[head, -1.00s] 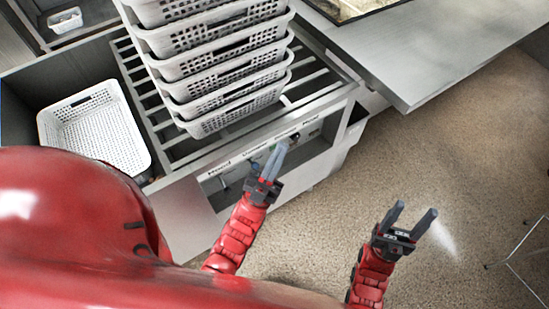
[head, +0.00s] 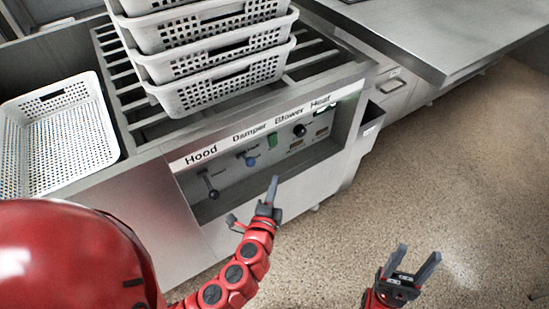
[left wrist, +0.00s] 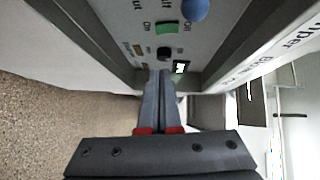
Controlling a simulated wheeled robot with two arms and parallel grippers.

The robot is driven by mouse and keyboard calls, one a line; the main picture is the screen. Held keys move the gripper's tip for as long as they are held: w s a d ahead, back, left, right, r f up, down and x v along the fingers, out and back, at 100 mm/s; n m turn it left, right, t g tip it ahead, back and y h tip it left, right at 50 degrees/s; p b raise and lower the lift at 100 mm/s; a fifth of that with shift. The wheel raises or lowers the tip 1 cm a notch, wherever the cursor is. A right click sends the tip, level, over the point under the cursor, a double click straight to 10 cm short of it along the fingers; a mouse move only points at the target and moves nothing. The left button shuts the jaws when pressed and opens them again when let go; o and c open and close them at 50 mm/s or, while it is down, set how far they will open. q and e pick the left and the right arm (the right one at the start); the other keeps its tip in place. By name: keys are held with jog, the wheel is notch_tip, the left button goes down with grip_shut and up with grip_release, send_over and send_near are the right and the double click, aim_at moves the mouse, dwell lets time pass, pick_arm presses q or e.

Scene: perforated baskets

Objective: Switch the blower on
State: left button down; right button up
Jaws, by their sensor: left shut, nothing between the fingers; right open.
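The control panel (head: 235,165) is recessed below a label strip reading Hood, Damper, Blower, Heat. The green blower switch (head: 272,141) sits under the Blower label; it also shows in the left wrist view (left wrist: 166,27). I cannot tell which way it is set. My left gripper (head: 274,188) is shut and empty, in front of the panel and below the switch in the head view. In the left wrist view its fingertips (left wrist: 158,72) point toward the panel, near the black knob (left wrist: 164,53), apart from the green switch. My right gripper (head: 416,258) is open and empty over the floor.
A blue knob (head: 251,160) and a lever (head: 211,188) are left of the switch. Stacked white baskets (head: 220,85) stand on the slatted rack above the panel. Another white basket (head: 60,135) is at left. A metal counter (head: 430,35) is at back right; the floor is open.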

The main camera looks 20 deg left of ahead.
pick_arm(q)
send_near(278, 143)
jog(key=w+d, duration=0.2)
jog(key=w, duration=0.1)
jog(key=shift+w+a+f+p, duration=0.1)
jog(key=shift+w+a+p, duration=0.35)
jog(key=shift+w+a, duration=0.9)
jog(key=shift+s, duration=0.1)
